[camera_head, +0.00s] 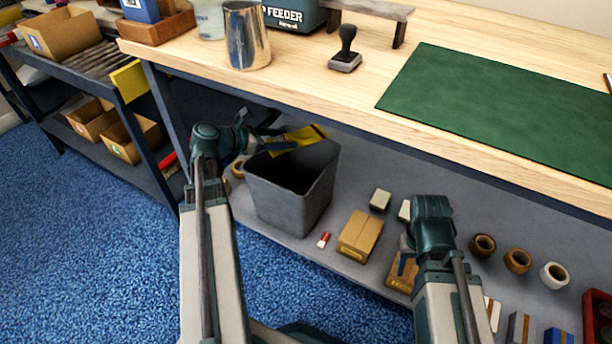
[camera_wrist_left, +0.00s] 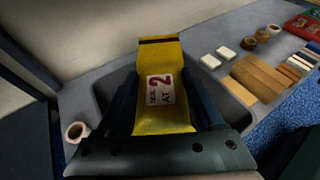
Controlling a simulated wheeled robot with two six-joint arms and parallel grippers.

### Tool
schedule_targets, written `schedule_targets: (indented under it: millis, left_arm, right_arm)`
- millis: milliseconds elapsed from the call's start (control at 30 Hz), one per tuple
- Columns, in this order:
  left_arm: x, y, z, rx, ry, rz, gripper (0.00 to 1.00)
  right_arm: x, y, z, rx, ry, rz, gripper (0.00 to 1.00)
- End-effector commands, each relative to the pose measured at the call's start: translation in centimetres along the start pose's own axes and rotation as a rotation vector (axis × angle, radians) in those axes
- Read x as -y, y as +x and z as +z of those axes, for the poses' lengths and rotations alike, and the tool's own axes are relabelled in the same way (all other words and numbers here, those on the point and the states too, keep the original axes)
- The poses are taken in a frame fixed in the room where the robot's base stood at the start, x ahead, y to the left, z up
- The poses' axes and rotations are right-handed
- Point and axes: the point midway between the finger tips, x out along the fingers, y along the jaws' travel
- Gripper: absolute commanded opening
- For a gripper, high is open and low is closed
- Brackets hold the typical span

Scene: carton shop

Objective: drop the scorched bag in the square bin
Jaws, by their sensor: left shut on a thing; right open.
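A yellow bag (camera_head: 299,138) with a dark band near its far end is held by my left gripper (camera_head: 275,145). In the left wrist view the bag (camera_wrist_left: 160,62) shows a white label with a red 2, between the two dark fingers of my left gripper (camera_wrist_left: 163,100). The grey square bin (camera_head: 288,205) stands on the low shelf, open at the top. The bag is over the bin's back part, near the rim. The bin's rim (camera_wrist_left: 236,92) shows around the bag in the left wrist view. My right gripper (camera_head: 404,264) is open, low over the shelf, its fingers partly hidden.
The workbench top (camera_head: 300,75) overhangs the shelf behind the bin. Cardboard boxes (camera_head: 360,236), tape rolls (camera_head: 517,260) and a red-white small item (camera_head: 323,240) lie right of the bin. A cart (camera_head: 150,165) stands left. Blue carpet is clear in front.

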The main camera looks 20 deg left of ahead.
Motion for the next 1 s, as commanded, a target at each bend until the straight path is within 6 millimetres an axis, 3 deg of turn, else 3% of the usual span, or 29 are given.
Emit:
schedule_targets:
  millis: [367,800,1000]
  left_arm:
    - [0.0,0.2,-0.5,0.000,0.000,0.000,0.11]
    - [0.0,1.9,-4.6,0.000,0.000,0.000,0.11]
    - [0.0,2.3,-5.7,0.000,0.000,0.000,0.11]
  right_arm:
    - [0.1,0.5,0.0,0.000,0.001,0.000,0.50]
    - [0.5,5.0,-0.3,0.000,0.011,0.000,0.50]
    - [0.6,6.1,-0.3,0.000,0.015,0.000,0.50]
